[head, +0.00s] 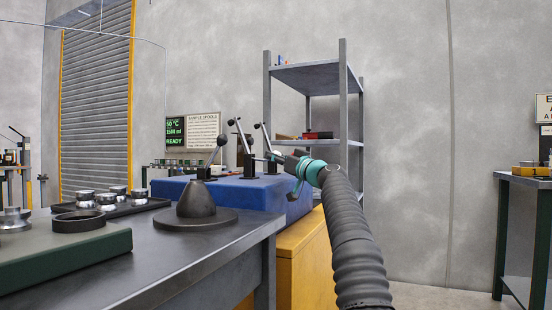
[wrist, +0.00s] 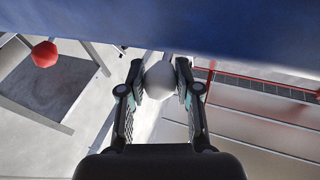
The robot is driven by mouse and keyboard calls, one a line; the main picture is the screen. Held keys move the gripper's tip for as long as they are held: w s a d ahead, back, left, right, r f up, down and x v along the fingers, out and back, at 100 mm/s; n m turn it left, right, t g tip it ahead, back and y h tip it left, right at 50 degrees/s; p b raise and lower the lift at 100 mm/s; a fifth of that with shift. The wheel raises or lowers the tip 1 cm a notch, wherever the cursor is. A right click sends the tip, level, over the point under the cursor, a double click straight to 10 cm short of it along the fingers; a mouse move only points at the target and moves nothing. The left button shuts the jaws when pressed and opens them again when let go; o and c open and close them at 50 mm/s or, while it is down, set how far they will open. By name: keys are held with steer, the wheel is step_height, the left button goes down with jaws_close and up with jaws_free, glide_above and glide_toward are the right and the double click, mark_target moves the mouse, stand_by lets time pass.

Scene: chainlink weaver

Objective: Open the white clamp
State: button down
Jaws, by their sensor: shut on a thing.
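My gripper (wrist: 160,85) is shut on a pale white-grey ball knob (wrist: 160,80), with one finger on each side of it. The knob looks like the end of the white clamp's lever; the rest of that lever is mostly hidden in the wrist view. In the head view my gripper (head: 276,156) reaches in from the right at the far end of the blue block (head: 235,195). Several dark lever clamps with ball knobs (head: 248,155) stand on the block. The held knob cannot be made out clearly there. A red ball knob (wrist: 45,54) shows at the left in the wrist view.
A dark table (head: 200,245) holds a dark cone (head: 196,200), a black ring (head: 79,222) and a tray of metal parts (head: 110,206). A yellow cabinet (head: 300,250) stands below the block. A grey shelf rack (head: 343,110) stands behind my gripper. Open floor lies right.

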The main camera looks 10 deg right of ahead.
steer(key=shift+w+f, duration=0.1)
steer(key=shift+f, duration=0.05)
steer(key=c, duration=0.8)
jaws_free()
steer(key=shift+d, duration=0.15)
steer(key=shift+s+d, duration=0.35)
steer(key=shift+s, duration=0.45)
steer(key=shift+v, duration=5.15)
steer(key=shift+f, duration=0.2)
